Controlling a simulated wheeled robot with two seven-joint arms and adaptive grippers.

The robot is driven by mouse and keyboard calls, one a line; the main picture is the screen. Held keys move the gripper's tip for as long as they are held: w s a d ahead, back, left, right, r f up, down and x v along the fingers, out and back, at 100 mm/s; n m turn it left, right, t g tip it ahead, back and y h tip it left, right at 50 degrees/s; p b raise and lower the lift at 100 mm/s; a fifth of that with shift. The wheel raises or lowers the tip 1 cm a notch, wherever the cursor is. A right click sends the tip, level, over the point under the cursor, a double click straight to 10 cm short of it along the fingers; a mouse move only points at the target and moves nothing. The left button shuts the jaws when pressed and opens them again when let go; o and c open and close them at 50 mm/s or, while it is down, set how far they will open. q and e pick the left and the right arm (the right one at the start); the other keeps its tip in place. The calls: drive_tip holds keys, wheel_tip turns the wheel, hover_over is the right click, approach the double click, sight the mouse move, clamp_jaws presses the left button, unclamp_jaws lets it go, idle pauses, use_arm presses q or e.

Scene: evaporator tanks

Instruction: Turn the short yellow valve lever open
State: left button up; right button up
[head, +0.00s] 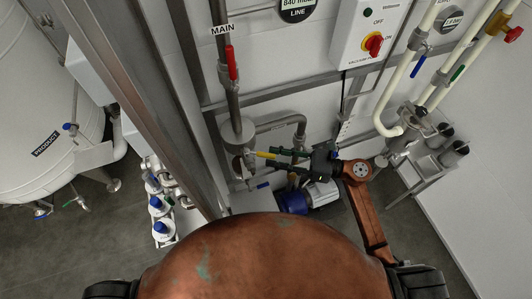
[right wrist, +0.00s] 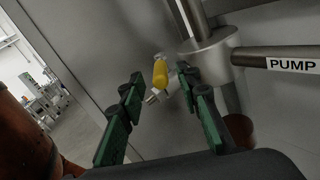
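The short yellow valve lever (head: 266,156) sits on a small valve low on the vertical steel pipe, beside the pipe's wider steel body. In the right wrist view the yellow lever (right wrist: 160,73) stands nearly upright, ahead of the fingers. My right gripper (head: 272,158) reaches in from the right, its fingertips close to the lever. In the right wrist view the gripper (right wrist: 163,118) is open, with green finger pads apart and the lever showing beyond the gap between the tips. Whether a finger touches the lever is unclear. My left gripper does not show.
A red lever (head: 232,62) is on the MAIN pipe above. A PUMP-labelled pipe (right wrist: 285,58) runs right from the steel body (right wrist: 208,57). A blue-ended motor (head: 293,202) sits below my right gripper. A grey upright post (head: 150,100) stands left of the lever.

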sight(259, 154)
drive_tip(key=shift+p+x, duration=0.3)
drive_tip(key=shift+x, duration=1.4)
clamp_jaws()
